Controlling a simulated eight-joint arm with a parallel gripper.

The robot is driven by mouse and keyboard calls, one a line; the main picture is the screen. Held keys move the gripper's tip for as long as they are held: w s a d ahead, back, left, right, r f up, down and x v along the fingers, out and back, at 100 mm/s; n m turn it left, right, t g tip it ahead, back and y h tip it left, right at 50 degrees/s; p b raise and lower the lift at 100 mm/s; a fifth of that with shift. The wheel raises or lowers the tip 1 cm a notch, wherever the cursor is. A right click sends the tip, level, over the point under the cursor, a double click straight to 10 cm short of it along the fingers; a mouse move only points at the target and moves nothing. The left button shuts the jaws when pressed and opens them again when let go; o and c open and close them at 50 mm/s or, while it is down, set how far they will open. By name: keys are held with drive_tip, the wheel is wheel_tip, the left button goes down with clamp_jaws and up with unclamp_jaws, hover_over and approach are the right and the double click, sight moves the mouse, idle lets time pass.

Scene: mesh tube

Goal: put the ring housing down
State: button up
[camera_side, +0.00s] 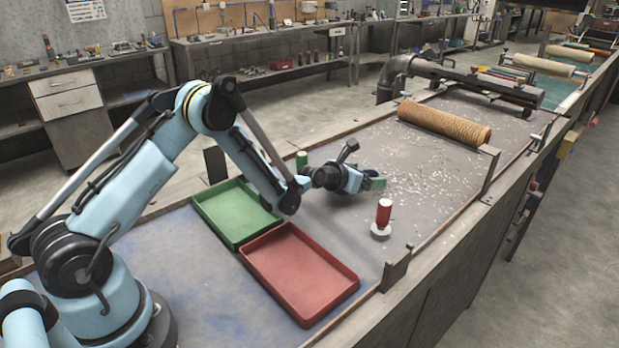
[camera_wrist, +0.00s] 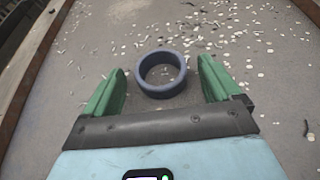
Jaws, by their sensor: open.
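The ring housing is a dark blue open ring (camera_wrist: 161,91) lying flat, apparently on the grey worktop, in the wrist view. My gripper (camera_wrist: 162,66) is open, with one green finger on each side of the ring. There is a visible gap between each finger and the ring's wall. In the side view my gripper (camera_side: 374,183) is low over the middle of the table. I cannot make out the ring in that view; the gripper seems to hide it.
A green tray (camera_side: 205,222) and a red tray (camera_side: 327,309) lie left of my gripper. A red cylinder (camera_side: 384,211) stands on a pale disc nearby. A green cylinder (camera_side: 301,160) shows behind my arm. A brown roll (camera_side: 445,122) lies farther back. Pale chips litter the worktop.

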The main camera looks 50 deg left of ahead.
drive_tip(key=shift+w+f, duration=0.15)
drive_tip(key=shift+w, duration=0.2)
drive_tip(key=c, duration=1.5)
